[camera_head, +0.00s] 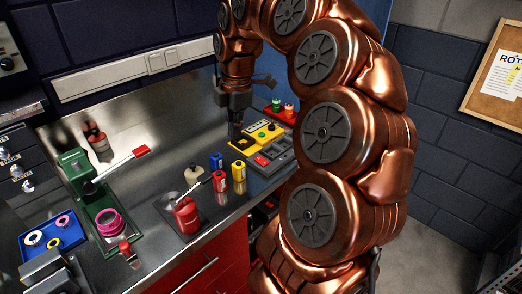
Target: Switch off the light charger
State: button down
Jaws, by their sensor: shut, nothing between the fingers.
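A yellow device (246,144) with green and dark parts on its top lies on the metal bench below the back wall. A grey device (283,156) with a red patch on its top lies just in front of it. I cannot tell from this view which of them is the light charger, nor the state of any switch. My gripper (236,132) points down at the left end of the yellow device, shut and empty. Whether its tips touch the device is too small to tell.
Further left are a green lever press (76,165) and a blue tray (70,238). My arm hides the bench's right side.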

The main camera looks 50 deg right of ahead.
aim_at(261, 157)
jog(key=d+n, duration=0.2)
jog(key=d, duration=0.9)
jog(key=shift+s, duration=0.3)
jog(key=shift+a+f, duration=0.1)
jog(key=shift+f, duration=0.05)
jog(key=f+p, duration=0.1)
jog(key=f, duration=0.3)
jog(key=w+f+p, duration=0.1)
jog(key=f, duration=0.4)
jog(key=f+p, duration=0.2)
jog(key=f, duration=0.2)
jog(key=shift+w+f, duration=0.4)
